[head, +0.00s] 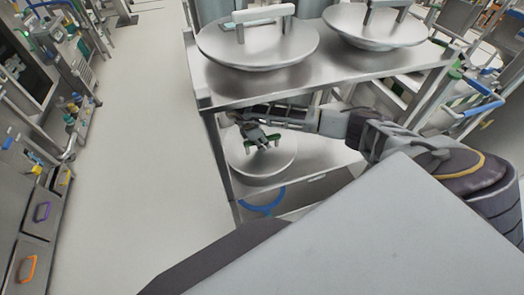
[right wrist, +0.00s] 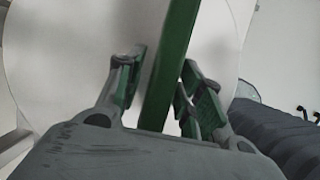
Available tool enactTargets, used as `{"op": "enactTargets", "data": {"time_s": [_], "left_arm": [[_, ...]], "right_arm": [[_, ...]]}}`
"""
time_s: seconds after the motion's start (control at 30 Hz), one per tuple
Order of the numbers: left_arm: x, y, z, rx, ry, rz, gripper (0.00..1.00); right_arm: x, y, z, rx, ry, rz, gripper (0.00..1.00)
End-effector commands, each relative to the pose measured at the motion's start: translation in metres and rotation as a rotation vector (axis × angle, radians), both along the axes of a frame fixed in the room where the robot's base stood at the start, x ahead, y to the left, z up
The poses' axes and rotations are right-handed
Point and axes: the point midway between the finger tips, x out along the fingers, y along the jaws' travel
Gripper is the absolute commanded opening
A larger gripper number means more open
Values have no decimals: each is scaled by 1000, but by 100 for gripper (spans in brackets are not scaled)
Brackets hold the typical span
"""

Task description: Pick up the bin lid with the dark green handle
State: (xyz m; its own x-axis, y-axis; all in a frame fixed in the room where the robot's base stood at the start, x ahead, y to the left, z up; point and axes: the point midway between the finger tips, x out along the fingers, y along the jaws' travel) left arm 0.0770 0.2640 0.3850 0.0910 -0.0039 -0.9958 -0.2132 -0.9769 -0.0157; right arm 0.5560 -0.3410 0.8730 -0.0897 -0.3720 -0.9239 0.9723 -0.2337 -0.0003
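The bin lid (head: 258,168) with the dark green handle is a round, pale metal disc on the lower level of the steel rack. Its green handle (right wrist: 168,65) shows as a bar in the right wrist view. My right gripper (head: 262,142) is over this lid, reaching in under the upper shelf. In the right wrist view its open fingers (right wrist: 163,88) stand on either side of the handle, with a small gap at the left finger; whether the right finger touches is unclear. My left gripper is not in view.
Two other lids, one with a white handle (head: 264,12) and one with a grey handle (head: 384,5), are on the upper shelf (head: 300,80), close above my right arm. A blue ring-shaped handle (head: 262,203) is below. The floor at left is clear.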

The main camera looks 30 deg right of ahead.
Motion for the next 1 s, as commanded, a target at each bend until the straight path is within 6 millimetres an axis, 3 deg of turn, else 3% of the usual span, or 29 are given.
{"op": "enactTargets", "data": {"time_s": [0.03,0.23,1.0], "left_arm": [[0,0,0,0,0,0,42],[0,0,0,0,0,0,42],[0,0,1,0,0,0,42]], "right_arm": [[0,0,0,0,0,0,26],[0,0,0,0,0,0,0],[2,0,3,0,-5,0,0]]}}
